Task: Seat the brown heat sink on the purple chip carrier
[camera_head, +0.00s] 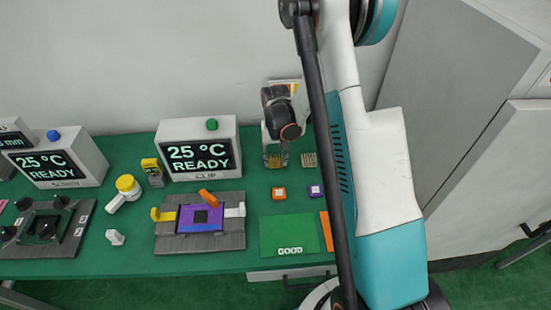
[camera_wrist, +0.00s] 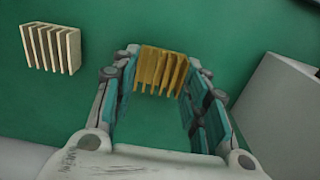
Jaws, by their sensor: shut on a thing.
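A golden-brown finned heat sink (camera_wrist: 160,72) sits between the fingers of my gripper (camera_wrist: 165,78) in the wrist view. My gripper is shut on it. In the head view my gripper (camera_head: 276,158) is low at the back of the green table, with the heat sink (camera_head: 275,162) at its tips. Whether the heat sink touches the table is unclear. The purple chip carrier (camera_head: 186,220), with a dark square chip in its middle, lies on a grey fixture (camera_head: 200,243) to the left and nearer. A yellow lever is at its left, a white one at its right and an orange piece behind it.
A paler beige heat sink (camera_wrist: 52,47) stands beside my gripper. A "CLIP" display box (camera_head: 201,148) stands behind the fixture. Small orange (camera_head: 279,193) and purple (camera_head: 315,190) blocks and a green "GOOD" mat (camera_head: 290,236) lie right of the fixture. A second fixture (camera_head: 45,228) is far left.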

